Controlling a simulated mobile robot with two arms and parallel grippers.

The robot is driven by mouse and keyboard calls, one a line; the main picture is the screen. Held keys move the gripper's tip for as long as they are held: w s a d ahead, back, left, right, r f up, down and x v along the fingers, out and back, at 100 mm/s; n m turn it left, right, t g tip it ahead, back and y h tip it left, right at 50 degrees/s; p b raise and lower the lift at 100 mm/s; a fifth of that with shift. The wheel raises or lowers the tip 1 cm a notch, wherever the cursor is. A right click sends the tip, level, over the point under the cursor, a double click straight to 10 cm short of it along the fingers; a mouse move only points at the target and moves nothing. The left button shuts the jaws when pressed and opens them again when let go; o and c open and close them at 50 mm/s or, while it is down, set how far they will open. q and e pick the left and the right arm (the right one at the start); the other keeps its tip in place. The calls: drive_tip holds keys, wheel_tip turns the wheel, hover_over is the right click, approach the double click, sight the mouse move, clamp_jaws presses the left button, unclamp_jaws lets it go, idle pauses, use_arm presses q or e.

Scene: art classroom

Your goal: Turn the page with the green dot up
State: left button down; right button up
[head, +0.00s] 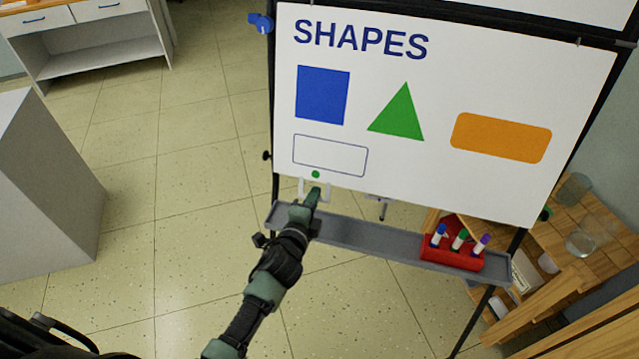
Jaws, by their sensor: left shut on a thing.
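The page (450,90) is a large white sheet on a black-framed easel, headed SHAPES, with a blue square, a green triangle, an orange rounded bar and an empty outlined box. My left gripper (315,190) is at the bottom edge just below the dot, shut on a white handle-like tab (302,188) there. The fingertips partly hide the tab. The page hangs flat with its lower edge down. My right gripper is not in view.
A grey tray (365,236) runs below the page and holds a red marker holder (452,254) with several markers. A blue clip (261,22) is on the easel's left side. A wooden shelf with glass jars (580,244) stands at right.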

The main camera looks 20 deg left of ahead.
use_arm(q)
drive_tip(key=shift+s+r+p, duration=0.25)
drive_tip(key=shift+s+r, duration=0.05)
drive_tip(key=shift+s, duration=0.35)
drive_tip(key=shift+s+r+p, duration=0.25)
drive_tip(key=shift+s, duration=0.45)
drive_tip(key=shift+s+r+p, duration=0.25)
drive_tip(key=shift+s+r, duration=0.05)
drive_tip(key=shift+s, duration=0.35)
drive_tip(key=s+r+p, duration=0.4)
drive_tip(key=s, duration=0.4)
drive_tip(key=shift+a+r, duration=0.15)
drive_tip(key=shift+r, duration=0.25)
